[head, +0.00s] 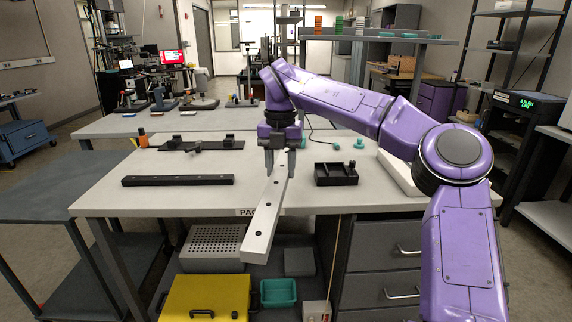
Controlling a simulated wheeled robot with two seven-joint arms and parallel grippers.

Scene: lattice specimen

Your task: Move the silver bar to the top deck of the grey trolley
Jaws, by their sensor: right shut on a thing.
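The silver bar (265,218) is a long, flat light-metal piece with dark holes along it. My right gripper (279,165) is shut on its far end above the white workbench. The bar points toward me, and its near end sticks out past the bench's front edge. I cannot tell exactly how high it is above the bench top. The grey trolley (62,195) stands at the left, next to the bench, and its dark grey top deck is bare. A lower deck shows beneath it. My left gripper is not in view.
The workbench (105,198) holds a black bar (178,181), a dark fixture (200,145), a black tray (336,174) and small teal parts. A yellow case (205,298), a teal bin (278,293) and a perforated box (213,250) sit below. The bench's left edge borders the trolley.

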